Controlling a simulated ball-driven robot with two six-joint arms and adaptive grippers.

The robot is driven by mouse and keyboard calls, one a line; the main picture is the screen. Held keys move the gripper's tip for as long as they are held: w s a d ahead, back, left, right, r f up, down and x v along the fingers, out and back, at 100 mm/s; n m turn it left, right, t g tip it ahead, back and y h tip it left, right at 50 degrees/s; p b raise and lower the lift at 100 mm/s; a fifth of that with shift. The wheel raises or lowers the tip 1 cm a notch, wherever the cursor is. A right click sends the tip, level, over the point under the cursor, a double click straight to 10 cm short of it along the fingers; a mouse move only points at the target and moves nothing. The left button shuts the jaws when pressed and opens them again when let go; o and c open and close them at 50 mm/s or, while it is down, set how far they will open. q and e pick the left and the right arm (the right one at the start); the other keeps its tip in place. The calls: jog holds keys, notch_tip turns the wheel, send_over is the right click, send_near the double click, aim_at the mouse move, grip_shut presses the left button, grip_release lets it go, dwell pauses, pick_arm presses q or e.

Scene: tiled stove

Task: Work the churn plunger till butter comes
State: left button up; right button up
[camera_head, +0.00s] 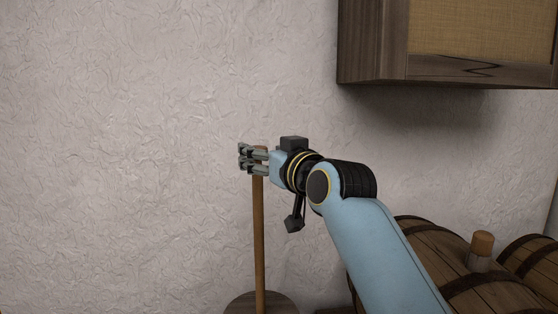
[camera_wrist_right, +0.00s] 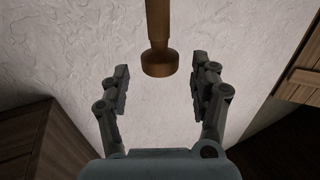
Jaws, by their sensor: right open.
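The churn plunger is a brown wooden staff (camera_head: 260,235) standing upright in the head view. It rises from the round wooden churn top (camera_head: 258,303) at the bottom edge; the rest of the churn is out of frame. My right gripper (camera_head: 243,158) is at the staff's upper end. In the right wrist view the open jaws (camera_wrist_right: 158,78) have the staff's thicker, rounded end (camera_wrist_right: 159,63) between them in the picture, with gaps on both sides. I cannot tell how deep it sits between the fingers. My left gripper is not in view.
Wooden barrels (camera_head: 425,240) lie at the lower right, one with a bung (camera_head: 481,246), behind my right arm. A wall cabinet (camera_head: 372,45) hangs at the upper right. The pale rough wall (camera_head: 120,150) stands behind; the area left of the staff looks clear.

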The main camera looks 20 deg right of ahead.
jog(key=s, duration=0.8)
jog(key=shift+d, duration=0.45)
jog(key=shift+s, duration=0.1)
jog(key=w+p, duration=0.2)
jog(key=w, duration=0.2)
jog(key=w+a+p, duration=0.1)
jog(key=w+p, duration=0.2)
jog(key=w, duration=0.1)
jog(key=w+p, duration=0.2)
jog(key=w, duration=0.2)
jog(key=shift+a+p, duration=0.2)
jog(key=shift+p, duration=0.15)
grip_shut()
